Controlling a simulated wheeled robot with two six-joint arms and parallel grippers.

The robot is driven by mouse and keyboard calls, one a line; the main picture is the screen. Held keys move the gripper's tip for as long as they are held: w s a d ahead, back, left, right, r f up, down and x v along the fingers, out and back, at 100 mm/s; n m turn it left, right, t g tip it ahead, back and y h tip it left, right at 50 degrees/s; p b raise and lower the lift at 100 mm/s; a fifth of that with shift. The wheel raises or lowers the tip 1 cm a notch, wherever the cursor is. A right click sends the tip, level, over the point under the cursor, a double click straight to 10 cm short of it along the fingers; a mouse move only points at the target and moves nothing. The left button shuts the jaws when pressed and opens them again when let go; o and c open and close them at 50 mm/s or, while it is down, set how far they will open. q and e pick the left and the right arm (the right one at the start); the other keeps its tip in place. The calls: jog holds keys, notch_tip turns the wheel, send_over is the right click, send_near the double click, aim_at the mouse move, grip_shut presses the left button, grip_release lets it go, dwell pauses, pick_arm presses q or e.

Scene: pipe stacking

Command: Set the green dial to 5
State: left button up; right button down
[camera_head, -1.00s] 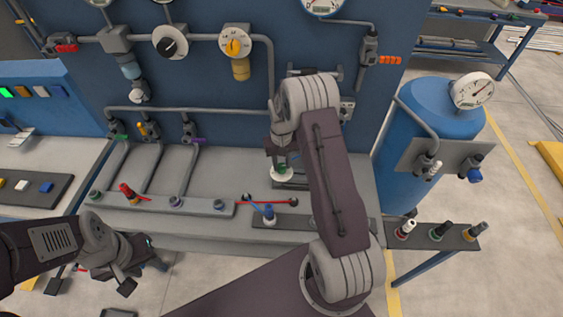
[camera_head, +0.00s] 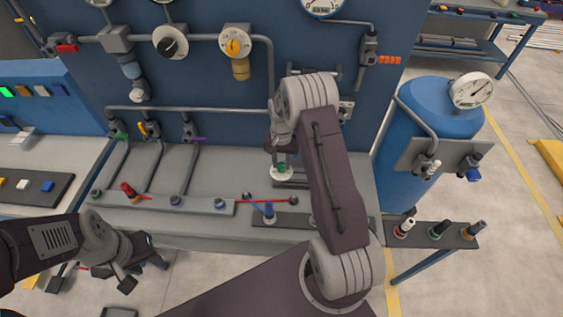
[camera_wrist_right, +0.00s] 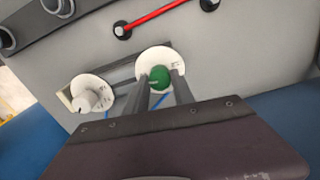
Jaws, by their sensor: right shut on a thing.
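The green dial (camera_wrist_right: 160,76) has a green knob on a round white face with small marks, in the right wrist view. It also shows in the head view (camera_head: 282,171), partly hidden under my wrist. My right gripper (camera_wrist_right: 163,84) has a finger on either side of the green knob and is shut on it. The fingers and blur hide most of the marks, so I cannot read the setting. My left gripper (camera_head: 141,272) hangs at the lower left of the head view, its fingers apart and empty.
A dial with a white knob (camera_wrist_right: 88,97) sits beside the green one. A red-handled valve (camera_head: 129,190) and a blue valve with a red bar (camera_head: 268,209) stand on the bench front. A blue tank (camera_head: 437,112) stands at the right.

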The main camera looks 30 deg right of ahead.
aim_at(282, 164)
jog(key=c, duration=1.1)
grip_release()
jog(key=shift+o, duration=0.2)
notch_tip(282, 164, up, 9)
jog(key=b, duration=0.1)
